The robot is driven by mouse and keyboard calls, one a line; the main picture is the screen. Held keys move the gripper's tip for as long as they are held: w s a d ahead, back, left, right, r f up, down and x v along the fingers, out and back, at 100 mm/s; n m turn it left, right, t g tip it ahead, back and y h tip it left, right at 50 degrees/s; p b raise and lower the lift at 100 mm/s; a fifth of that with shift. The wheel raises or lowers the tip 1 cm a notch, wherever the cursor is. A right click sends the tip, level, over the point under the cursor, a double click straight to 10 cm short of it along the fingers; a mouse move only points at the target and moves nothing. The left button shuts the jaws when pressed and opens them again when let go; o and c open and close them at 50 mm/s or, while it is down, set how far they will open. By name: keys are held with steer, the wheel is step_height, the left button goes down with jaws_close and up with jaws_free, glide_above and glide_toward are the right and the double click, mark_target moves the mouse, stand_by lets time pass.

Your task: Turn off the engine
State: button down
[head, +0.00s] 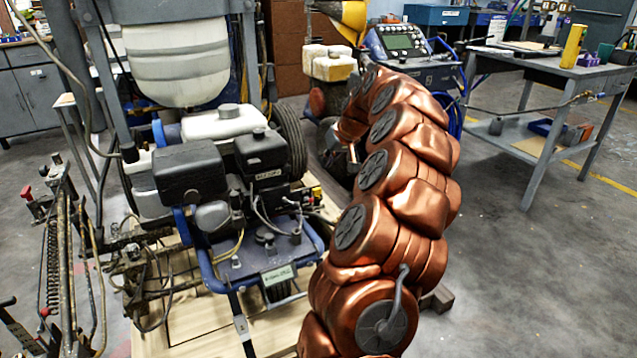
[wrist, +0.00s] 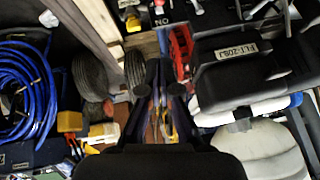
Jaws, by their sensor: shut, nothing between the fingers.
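The line striper's engine (head: 262,150) stands in the head view, a dark block with a small white label, beside a larger black box (head: 188,172) and a white tank (head: 222,122). In the wrist view a black engine cover (wrist: 250,68) with a label reading roughly "FLT-208J" is at the upper right. A part marked with letters like "NO" (wrist: 165,22) is at the top centre; I cannot tell whether it is the engine switch. My gripper (wrist: 165,78) is shut and empty, left of the cover. My copper arm hides most of it in the head view.
A red part (wrist: 180,48) lies close to my fingertips. A large white tank (head: 175,60) hangs above the machine. Levers and a spring (head: 60,250) stand at left. A grey workbench (head: 540,68) is at right, with open floor before it. A coiled blue hose (wrist: 25,85) is at left.

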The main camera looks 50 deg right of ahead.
steer(key=b, duration=0.4)
glide_above(309, 200)
steer(key=d, duration=0.2)
step_height(309, 200, down, 8)
steer(key=f, duration=0.1)
steer(key=f+b, duration=0.1)
steer(key=s+a+f, duration=0.1)
steer(key=f, duration=0.1)
steer(key=shift+f, duration=0.1)
steer(key=shift+s, duration=0.1)
